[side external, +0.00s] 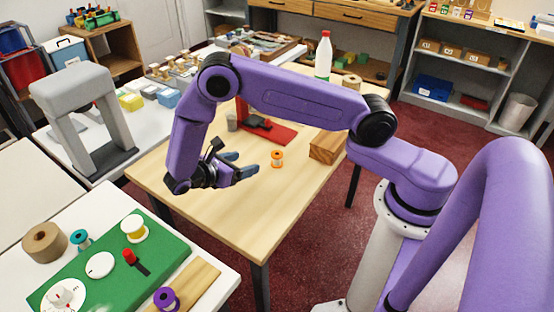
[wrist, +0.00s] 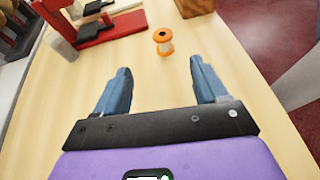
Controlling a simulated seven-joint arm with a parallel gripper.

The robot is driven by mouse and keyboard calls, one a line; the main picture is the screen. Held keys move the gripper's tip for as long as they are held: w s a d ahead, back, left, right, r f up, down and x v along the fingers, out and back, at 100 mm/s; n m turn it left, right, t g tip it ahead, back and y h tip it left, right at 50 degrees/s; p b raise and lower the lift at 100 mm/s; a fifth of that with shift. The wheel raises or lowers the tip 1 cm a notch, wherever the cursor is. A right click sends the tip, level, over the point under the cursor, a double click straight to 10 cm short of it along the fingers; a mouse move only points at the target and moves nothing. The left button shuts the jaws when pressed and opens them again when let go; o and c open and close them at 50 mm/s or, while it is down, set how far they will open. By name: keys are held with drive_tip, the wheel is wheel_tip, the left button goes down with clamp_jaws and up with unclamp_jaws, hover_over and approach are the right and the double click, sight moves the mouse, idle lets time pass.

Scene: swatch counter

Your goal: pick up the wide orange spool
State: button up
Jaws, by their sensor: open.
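The orange spool (side external: 277,158) stands upright on the wooden table, with orange flanges and a paler middle. In the wrist view the spool (wrist: 162,42) is ahead of the fingertips, roughly midway between them. My gripper (side external: 248,165) is open and empty, to the left of the spool in the side view. In the wrist view its two blue-grey fingers (wrist: 160,68) are spread apart, and neither touches the spool.
A red stand (side external: 268,132) with a black part and a grey cup (side external: 231,121) are behind the spool. A wooden block (side external: 327,147) is to its right. A white bottle (side external: 324,58) with a red cap stands farther back. The near tabletop is clear.

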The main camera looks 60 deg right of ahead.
sight(275, 155)
drive_tip(key=x, duration=1)
drive_tip(key=shift+s+d+f, duration=0.1)
drive_tip(key=shift+d, duration=0.1)
drive_tip(key=shift+s+x, duration=0.2)
drive_tip(key=shift+x, duration=2.4)
drive_tip(key=c, duration=1)
